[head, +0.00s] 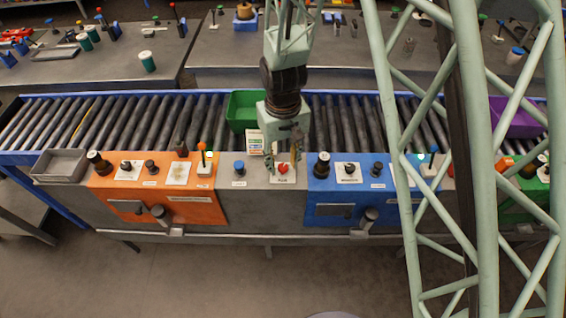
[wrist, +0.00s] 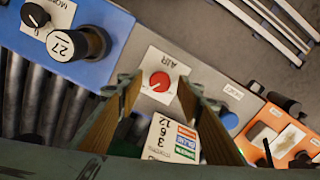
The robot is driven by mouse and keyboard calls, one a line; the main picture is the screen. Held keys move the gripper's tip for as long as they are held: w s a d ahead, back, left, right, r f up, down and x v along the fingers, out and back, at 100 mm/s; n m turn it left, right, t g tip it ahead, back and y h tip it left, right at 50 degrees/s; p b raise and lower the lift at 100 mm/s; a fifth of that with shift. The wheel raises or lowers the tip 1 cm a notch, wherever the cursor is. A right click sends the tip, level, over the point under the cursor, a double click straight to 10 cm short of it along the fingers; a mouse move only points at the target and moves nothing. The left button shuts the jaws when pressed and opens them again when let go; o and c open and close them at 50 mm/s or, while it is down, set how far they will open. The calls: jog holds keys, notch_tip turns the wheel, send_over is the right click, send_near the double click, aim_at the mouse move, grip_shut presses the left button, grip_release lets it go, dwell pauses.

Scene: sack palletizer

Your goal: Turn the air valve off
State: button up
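The air valve is a round red knob (head: 283,169) on a white plate, on the grey panel between the orange and blue panels. In the wrist view the red knob (wrist: 160,82) shows a pale pointer mark, and its plate reads AIR. My gripper (head: 284,158) is above the plate, pointing down. In the wrist view my gripper (wrist: 159,88) is open, with one finger on each side of the knob and a gap on both sides. I cannot tell the height of the fingertips above the panel.
A blue button (head: 239,168) sits left of the valve. A dark knob (head: 322,165) stands on the blue panel at right. A printed card (head: 254,142) and a green bin (head: 242,110) are behind, near the roller conveyor (head: 130,118).

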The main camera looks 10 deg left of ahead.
jog(key=c, duration=0.8)
jog(key=shift+n, duration=0.6)
jog(key=n+b, duration=0.1)
jog(key=n, duration=0.5)
jog(key=shift+n, duration=0.4)
jog(key=n+b, duration=0.1)
jog(key=n, duration=0.4)
jog(key=shift+n, duration=2.4)
